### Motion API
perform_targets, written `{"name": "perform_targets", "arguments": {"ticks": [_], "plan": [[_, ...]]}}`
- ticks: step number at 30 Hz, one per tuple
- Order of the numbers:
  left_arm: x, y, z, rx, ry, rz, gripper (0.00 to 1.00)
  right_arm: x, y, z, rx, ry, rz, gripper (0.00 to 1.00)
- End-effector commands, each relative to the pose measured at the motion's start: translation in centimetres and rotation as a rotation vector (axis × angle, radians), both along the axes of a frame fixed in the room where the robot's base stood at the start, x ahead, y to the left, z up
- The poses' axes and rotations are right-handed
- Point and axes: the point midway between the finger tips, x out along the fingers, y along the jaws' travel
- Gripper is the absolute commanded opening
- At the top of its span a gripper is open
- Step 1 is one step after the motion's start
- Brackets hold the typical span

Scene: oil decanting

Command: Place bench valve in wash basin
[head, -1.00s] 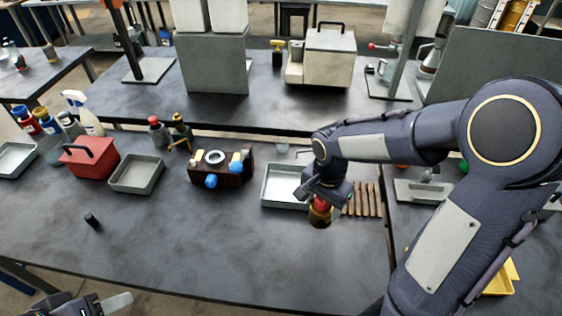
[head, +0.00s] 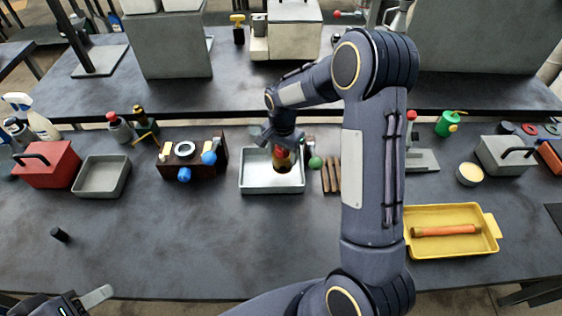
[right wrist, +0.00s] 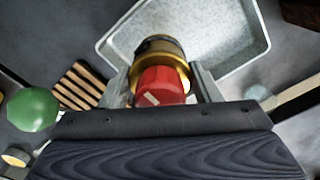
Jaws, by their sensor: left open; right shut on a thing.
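My right gripper (head: 281,146) is shut on the bench valve (head: 283,161), a brass-coloured body with a red knob. In the head view the valve shows over the pale metal wash basin (head: 272,189). In the right wrist view the red knob and brass body of the valve (right wrist: 163,52) sit between the two fingers, with the basin (right wrist: 232,30) beyond and below. I cannot tell whether the valve touches the basin floor. My left gripper (head: 85,300) is open and empty at the lower left, partly cut off by the frame edge.
A wooden block fixture (head: 190,158) with blue knobs stands left of the basin. A wooden slatted rack (head: 331,176) and a green ball (head: 315,162) are at its right. A grey tray (head: 102,192) stands further left. The front middle of the bench is clear.

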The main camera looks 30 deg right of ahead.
Motion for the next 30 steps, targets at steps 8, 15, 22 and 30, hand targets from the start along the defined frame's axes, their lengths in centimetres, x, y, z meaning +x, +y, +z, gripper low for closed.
{"name": "perform_targets", "arguments": {"ticks": [8,15,22,30], "plan": [[0.0,0.0,-1.0,0.0,0.0,0.0,0.48,1.4,-0.4,-1.9,0.0,-0.001,0.001,0.2],[0.0,0.0,-2.8,0.0,0.0,0.0,0.48,1.4,-0.3,-4.7,0.0,-0.002,0.001,0.2],[0.0,0.0,-2.6,0.0,0.0,0.0,0.48,1.4,-0.3,-4.5,0.0,-0.004,0.001,0.2],[0.0,0.0,-2.9,0.0,0.0,0.0,0.48,1.3,-0.3,-4.9,0.0,-0.001,0.001,0.75]]}}
